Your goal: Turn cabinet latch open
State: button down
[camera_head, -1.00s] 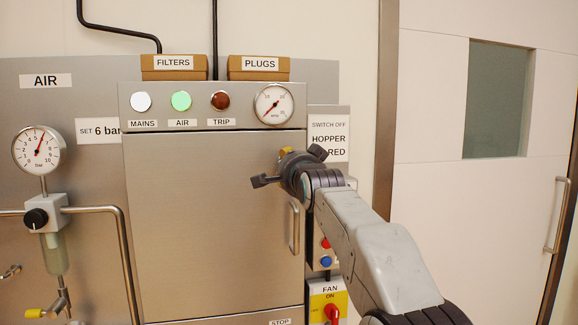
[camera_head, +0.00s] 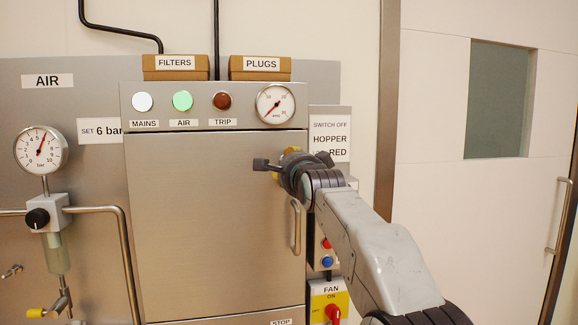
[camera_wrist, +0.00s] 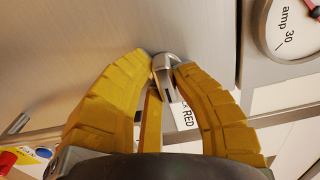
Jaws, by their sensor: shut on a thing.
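The steel cabinet door (camera_head: 210,230) is shut in the head view. Its latch is hidden there behind my gripper (camera_head: 289,152), which sits at the door's upper right edge. In the wrist view the latch (camera_wrist: 167,78) is a small, rounded metal piece standing out from the steel face. The yellow fingers of my gripper (camera_wrist: 165,68) close on it from both sides, and a third yellow finger shows below it. How far the latch is turned is hard to tell.
A bar handle (camera_head: 295,227) stands out from the door below my gripper. The dial gauge (camera_head: 275,104) is just above; red and blue buttons (camera_head: 327,252) and the fan switch (camera_head: 329,300) are lower right. Air pipes (camera_head: 125,250) run at the left.

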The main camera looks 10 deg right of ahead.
jog(key=c, duration=1)
grip_release()
jog(key=shift+s, duration=5.95)
